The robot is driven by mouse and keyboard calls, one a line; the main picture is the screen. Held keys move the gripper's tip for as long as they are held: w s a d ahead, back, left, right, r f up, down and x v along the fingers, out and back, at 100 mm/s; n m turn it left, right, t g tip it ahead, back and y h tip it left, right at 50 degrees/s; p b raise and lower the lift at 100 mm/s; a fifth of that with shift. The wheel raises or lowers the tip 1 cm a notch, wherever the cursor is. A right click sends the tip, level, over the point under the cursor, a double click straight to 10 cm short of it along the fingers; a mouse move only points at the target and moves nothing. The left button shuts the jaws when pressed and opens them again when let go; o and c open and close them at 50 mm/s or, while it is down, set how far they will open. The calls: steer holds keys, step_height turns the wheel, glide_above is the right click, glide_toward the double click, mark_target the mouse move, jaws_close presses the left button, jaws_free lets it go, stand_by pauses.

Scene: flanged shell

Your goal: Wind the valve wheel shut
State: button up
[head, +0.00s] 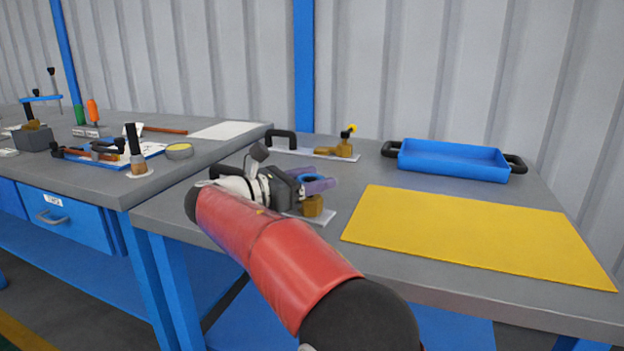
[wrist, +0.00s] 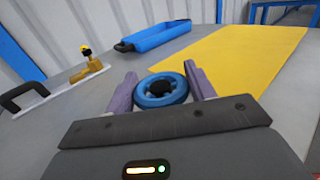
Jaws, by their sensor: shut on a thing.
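The valve wheel is a small blue ring (head: 312,179) with a dark hub, above a brass valve body (head: 312,206) on a pale plate on the grey bench. In the wrist view the blue wheel (wrist: 143,99) lies between my two purple fingers. My gripper (head: 318,184) is shut on the wheel's rim, one finger at each side; in the wrist view my gripper (wrist: 161,72) reaches slightly past the wheel. My wrist hides part of the plate in the head view, and the valve body is hidden in the wrist view.
A second brass valve (head: 343,149) with a yellow knob stands on a handled plate behind. A blue tray (head: 453,146) is at the back right, a yellow mat (head: 480,235) at the right. A left bench (head: 190,160) carries several tools. Bare bench lies between valve and tray.

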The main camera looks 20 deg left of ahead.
steer(key=o, duration=1)
steer(key=v, duration=0.7)
steer(key=shift+s+a, duration=0.25)
